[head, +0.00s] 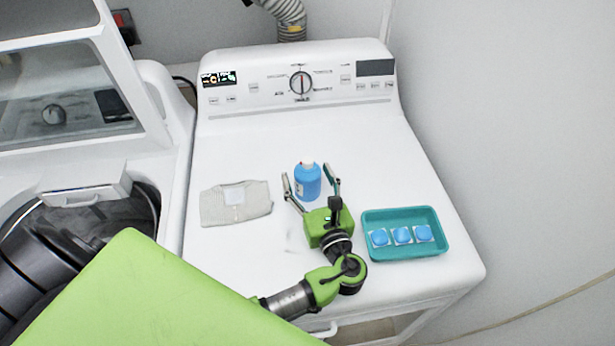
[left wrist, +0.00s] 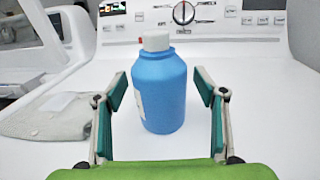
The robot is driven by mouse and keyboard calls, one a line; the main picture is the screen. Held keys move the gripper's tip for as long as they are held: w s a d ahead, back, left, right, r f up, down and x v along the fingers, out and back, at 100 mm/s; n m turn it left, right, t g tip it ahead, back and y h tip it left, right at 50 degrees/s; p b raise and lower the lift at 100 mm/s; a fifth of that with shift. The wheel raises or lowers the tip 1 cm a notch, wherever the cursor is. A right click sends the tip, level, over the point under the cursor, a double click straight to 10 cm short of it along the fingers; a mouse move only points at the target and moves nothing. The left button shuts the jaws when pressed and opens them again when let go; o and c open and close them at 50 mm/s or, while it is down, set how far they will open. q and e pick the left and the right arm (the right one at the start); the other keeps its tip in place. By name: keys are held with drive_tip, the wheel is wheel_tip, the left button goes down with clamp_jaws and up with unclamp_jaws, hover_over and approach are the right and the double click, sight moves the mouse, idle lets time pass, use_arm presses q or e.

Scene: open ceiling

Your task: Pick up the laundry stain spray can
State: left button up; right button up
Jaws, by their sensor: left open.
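The blue spray can (head: 308,183) with a pale cap stands upright on the white dryer top (head: 250,150). My left gripper (head: 310,183) is open, with one finger on each side of the can. In the left wrist view the can (left wrist: 162,92) stands in the middle, with a gap between it and each finger of the gripper (left wrist: 163,92). A white label shows at its left edge. My right gripper is not in view.
A folded grey cloth (head: 235,203) lies left of the can. A teal tray (head: 440,248) with 3 blue-and-white pods sits at the right. The control panel (head: 300,80) rises behind. An open washer (head: 90,205) stands at the left.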

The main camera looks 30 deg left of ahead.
use_arm(q)
drive_tip(key=shift+s, duration=0.1)
drive_tip(key=c, duration=1.6)
drive_tip(key=shift+c, duration=0.6)
drive_tip(key=shift+r, duration=0.15)
